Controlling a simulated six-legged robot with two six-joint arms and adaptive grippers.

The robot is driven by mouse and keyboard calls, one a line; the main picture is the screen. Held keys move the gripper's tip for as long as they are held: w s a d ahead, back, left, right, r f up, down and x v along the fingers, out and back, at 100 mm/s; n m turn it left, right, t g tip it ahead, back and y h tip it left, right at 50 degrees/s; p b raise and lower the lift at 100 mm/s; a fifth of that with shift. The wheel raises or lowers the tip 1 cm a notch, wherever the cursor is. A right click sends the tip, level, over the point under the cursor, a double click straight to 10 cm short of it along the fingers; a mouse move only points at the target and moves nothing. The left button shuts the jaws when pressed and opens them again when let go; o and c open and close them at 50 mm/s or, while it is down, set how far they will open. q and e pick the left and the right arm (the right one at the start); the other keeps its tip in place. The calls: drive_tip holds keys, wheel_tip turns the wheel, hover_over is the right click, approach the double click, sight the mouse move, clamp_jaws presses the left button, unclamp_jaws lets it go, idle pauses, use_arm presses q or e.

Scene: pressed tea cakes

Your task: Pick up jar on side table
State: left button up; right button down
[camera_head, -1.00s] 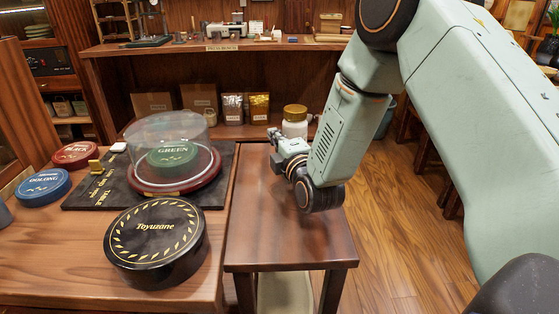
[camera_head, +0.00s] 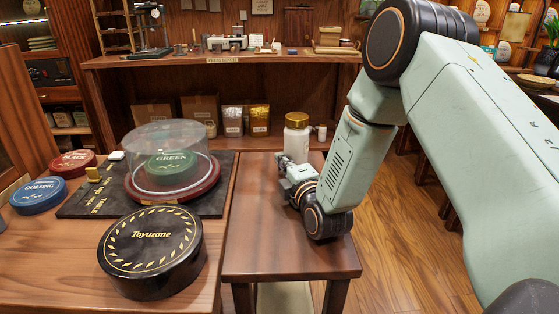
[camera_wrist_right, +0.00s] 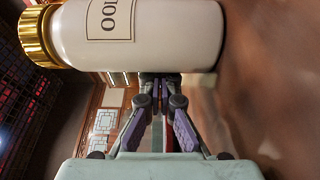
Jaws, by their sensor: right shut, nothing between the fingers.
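The jar (camera_head: 297,138) is white with a gold lid and stands upright at the far end of the side table (camera_head: 270,255). In the right wrist view the jar (camera_wrist_right: 140,35) lies across the top of the picture, lid to the left, with part of a label showing. My right gripper (camera_head: 288,162) is low over the table, on the near side of the jar. In the wrist view its fingertips (camera_wrist_right: 160,80) are together at the jar's side, with nothing between them. I cannot tell whether they touch the jar. My left gripper is out of view.
The main table, left of the side table, holds a black round Toyuzane tin (camera_head: 152,250), a glass dome (camera_head: 165,150) over a green tin, and blue (camera_head: 38,194) and red (camera_head: 73,162) tins. A shelf (camera_head: 220,62) stands behind. The side table's near half is bare.

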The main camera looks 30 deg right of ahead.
sight(305, 159)
drive_tip(key=d+p, duration=0.1)
drive_tip(key=s+d+p, duration=0.1)
drive_tip(key=d+p, duration=0.1)
drive_tip(key=s+d+p, duration=0.1)
drive_tip(key=d, duration=0.1)
drive_tip(key=shift+s+r, duration=0.2)
drive_tip(key=shift+r, duration=0.05)
drive_tip(key=shift+s+d+f+p, duration=0.1)
drive_tip(key=shift+s+d+p, duration=0.2)
drive_tip(key=shift+d+p, duration=0.3)
drive_tip(key=shift+s+d+f, duration=0.1)
drive_tip(key=shift+d, duration=0.05)
drive_tip(key=shift+w+a, duration=0.3)
wheel_tip(305, 159, up, 15)
drive_tip(key=p, duration=0.7)
drive_tip(key=s+d+p, duration=0.4)
drive_tip(key=d+p, duration=0.1)
drive_tip(key=d, duration=0.4)
drive_tip(key=s+d+p, duration=0.5)
drive_tip(key=d, duration=0.4)
drive_tip(key=shift+s+d+p, duration=0.15)
drive_tip(key=shift+d+p, duration=0.15)
drive_tip(key=shift+p, duration=0.05)
